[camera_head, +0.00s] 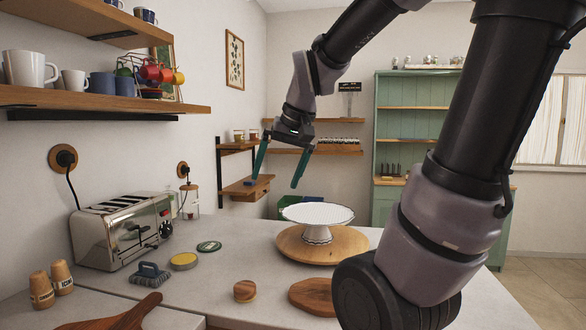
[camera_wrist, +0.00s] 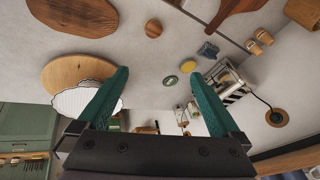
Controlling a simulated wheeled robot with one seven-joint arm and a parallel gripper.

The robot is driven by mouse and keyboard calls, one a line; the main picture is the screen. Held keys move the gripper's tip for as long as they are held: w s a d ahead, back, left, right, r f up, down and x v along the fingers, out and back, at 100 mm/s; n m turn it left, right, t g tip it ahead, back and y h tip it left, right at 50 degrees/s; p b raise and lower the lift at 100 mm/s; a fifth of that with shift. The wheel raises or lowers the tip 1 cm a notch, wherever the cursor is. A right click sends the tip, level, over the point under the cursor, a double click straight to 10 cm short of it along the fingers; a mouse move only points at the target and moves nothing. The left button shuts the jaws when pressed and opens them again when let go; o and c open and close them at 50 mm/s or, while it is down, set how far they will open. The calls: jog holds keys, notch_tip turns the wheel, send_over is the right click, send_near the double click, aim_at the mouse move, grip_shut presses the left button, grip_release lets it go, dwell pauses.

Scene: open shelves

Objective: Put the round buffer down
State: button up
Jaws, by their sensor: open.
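My gripper (camera_head: 274,182) is open and empty, raised above the counter with its two green fingers spread apart. In the wrist view its fingers (camera_wrist: 158,76) also stand wide with nothing between them. A small round wooden piece (camera_head: 245,291), which may be the round buffer, rests on the counter near the front. It also shows in the wrist view (camera_wrist: 153,28), well away from the fingers. A yellow round tin (camera_head: 185,261) and a green disc (camera_head: 209,246) lie flat behind it. I cannot tell for certain which one is the buffer.
A white cake stand (camera_head: 318,214) stands on a round wooden board (camera_head: 293,246). Wall shelves with mugs (camera_head: 30,68) hang at the left.

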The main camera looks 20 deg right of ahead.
jog(key=s+r+m+t, duration=0.1)
jog(key=s+r+t, duration=0.1)
jog(key=s, duration=0.5)
jog(key=shift+d, duration=0.4)
dwell(0.9)
